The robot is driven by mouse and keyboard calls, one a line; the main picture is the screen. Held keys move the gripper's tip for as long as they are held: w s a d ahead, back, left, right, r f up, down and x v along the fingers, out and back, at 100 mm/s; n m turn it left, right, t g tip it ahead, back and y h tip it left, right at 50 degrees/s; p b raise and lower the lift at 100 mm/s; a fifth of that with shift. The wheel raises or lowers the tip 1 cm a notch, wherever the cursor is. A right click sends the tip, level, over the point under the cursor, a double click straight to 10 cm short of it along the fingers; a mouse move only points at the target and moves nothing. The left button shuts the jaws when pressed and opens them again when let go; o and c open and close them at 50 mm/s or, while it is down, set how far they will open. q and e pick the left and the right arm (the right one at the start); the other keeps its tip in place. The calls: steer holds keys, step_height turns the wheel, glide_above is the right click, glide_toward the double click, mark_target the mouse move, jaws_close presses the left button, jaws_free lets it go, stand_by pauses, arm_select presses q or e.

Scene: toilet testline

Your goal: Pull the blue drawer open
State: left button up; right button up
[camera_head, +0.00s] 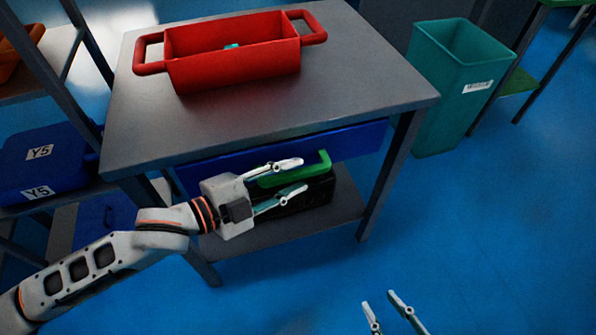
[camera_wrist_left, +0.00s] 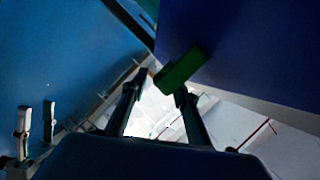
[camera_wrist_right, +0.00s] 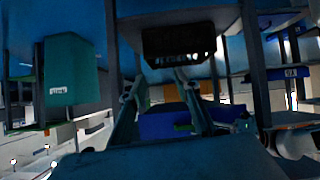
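The blue drawer (camera_head: 358,139) sits under the grey table top, its front roughly in line with the table's front edge. Its green handle (camera_head: 322,160) sticks out from the front; the handle also shows in the left wrist view (camera_wrist_left: 180,70). My left gripper (camera_head: 302,174) is open at the handle, which it partly hides. In the left wrist view the handle lies near the right fingertip; I cannot tell whether they touch. My right gripper (camera_head: 384,300) is open and empty, low in front of the table and away from the drawer.
A red tote (camera_head: 235,72) stands on the grey table (camera_head: 370,75). A black crate (camera_head: 310,200) sits on the lower shelf, below the drawer. A teal bin (camera_head: 455,90) stands to the right. Blue boxes (camera_head: 45,160) sit on a rack at left. The floor in front right is clear.

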arm_select(q)
steer(key=shift+w+d+f, duration=0.2)
steer(key=shift+w+d, duration=0.1)
steer(key=shift+d, duration=0.15)
steer(key=shift+w+d, duration=0.3)
arm_select(e)
steer(key=shift+w+a+r+t, duration=0.3)
steer(key=shift+w+a+r, duration=0.25)
steer(key=shift+r, duration=0.2)
arm_select(q)
steer(key=shift+c, duration=0.5)
arm_select(e)
steer(key=shift+f, duration=0.1)
arm_select(q)
jaws_close()
arm_select(e)
steer(key=shift+s+d+f, duration=0.1)
steer(key=shift+d, duration=0.05)
arm_select(q)
steer(key=shift+s, duration=0.15)
